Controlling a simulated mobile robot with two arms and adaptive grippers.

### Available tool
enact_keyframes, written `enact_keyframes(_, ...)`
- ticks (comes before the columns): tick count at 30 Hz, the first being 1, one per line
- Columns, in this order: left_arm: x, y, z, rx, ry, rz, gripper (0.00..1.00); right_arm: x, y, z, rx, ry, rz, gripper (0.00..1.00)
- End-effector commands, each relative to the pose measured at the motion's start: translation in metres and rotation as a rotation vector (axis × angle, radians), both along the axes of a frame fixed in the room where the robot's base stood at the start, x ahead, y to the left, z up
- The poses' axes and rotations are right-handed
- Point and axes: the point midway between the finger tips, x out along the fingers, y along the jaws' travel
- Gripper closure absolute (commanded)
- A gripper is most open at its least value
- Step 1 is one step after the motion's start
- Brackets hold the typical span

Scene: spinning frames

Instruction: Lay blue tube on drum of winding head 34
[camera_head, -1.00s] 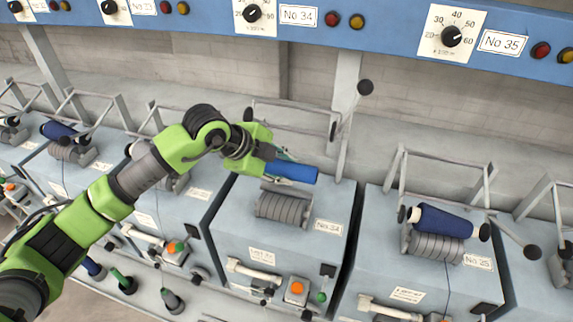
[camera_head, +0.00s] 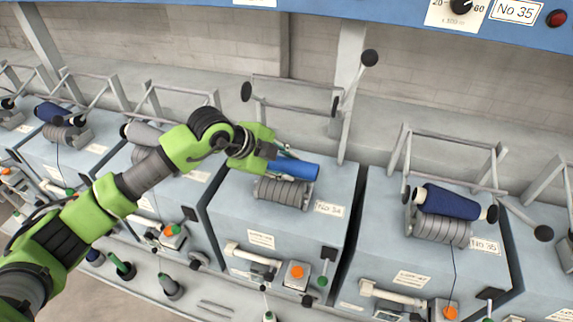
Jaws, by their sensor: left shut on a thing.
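The blue tube (camera_head: 294,170) is held level in my left gripper (camera_head: 275,160), which is shut on its left end. The grooved grey drum (camera_head: 282,192) of winding head 34 (camera_head: 329,208) lies just below the tube. The tube appears very close above the drum; I cannot tell whether they touch. The raised cradle (camera_head: 295,95) of head 34 stands behind, its arms apart from the tube. My right gripper is not in view.
Head 35 (camera_head: 485,246) on the right carries a dark blue yarn package (camera_head: 447,201) on its drum. Heads on the left also hold packages. A blue rail (camera_head: 400,25) runs above. Several pegs (camera_head: 123,268) stand along the front shelf.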

Motion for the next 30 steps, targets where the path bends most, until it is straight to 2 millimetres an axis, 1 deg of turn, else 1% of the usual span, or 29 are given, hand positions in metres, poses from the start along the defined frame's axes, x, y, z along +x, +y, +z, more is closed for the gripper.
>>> enact_keyframes(1,-0.005,0.001,-0.010,0.012,0.019,-0.002,0.87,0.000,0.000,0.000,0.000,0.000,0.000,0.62)
enact_keyframes(2,-0.005,0.001,-0.010,0.012,0.020,-0.003,0.87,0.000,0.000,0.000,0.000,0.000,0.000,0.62)
enact_keyframes(3,-0.005,0.001,-0.011,0.013,0.021,-0.003,0.61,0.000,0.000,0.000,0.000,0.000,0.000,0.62)
enact_keyframes(4,-0.005,0.001,-0.011,0.013,0.022,-0.003,0.53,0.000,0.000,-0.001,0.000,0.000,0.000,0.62)
enact_keyframes(5,-0.006,0.001,-0.012,0.013,0.022,-0.003,0.52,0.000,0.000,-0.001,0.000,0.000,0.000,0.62)
enact_keyframes(16,-0.004,0.002,-0.008,0.011,0.015,-0.001,0.52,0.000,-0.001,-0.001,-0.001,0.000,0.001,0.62)
enact_keyframes(19,-0.005,0.004,-0.002,0.008,0.013,-0.001,0.52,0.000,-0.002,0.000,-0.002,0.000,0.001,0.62)
enact_keyframes(23,-0.012,0.015,0.013,0.008,0.010,-0.002,0.52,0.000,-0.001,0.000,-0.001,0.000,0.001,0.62)
enact_keyframes(30,-0.032,0.042,0.053,0.010,0.011,-0.001,0.52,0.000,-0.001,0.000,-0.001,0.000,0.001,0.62)
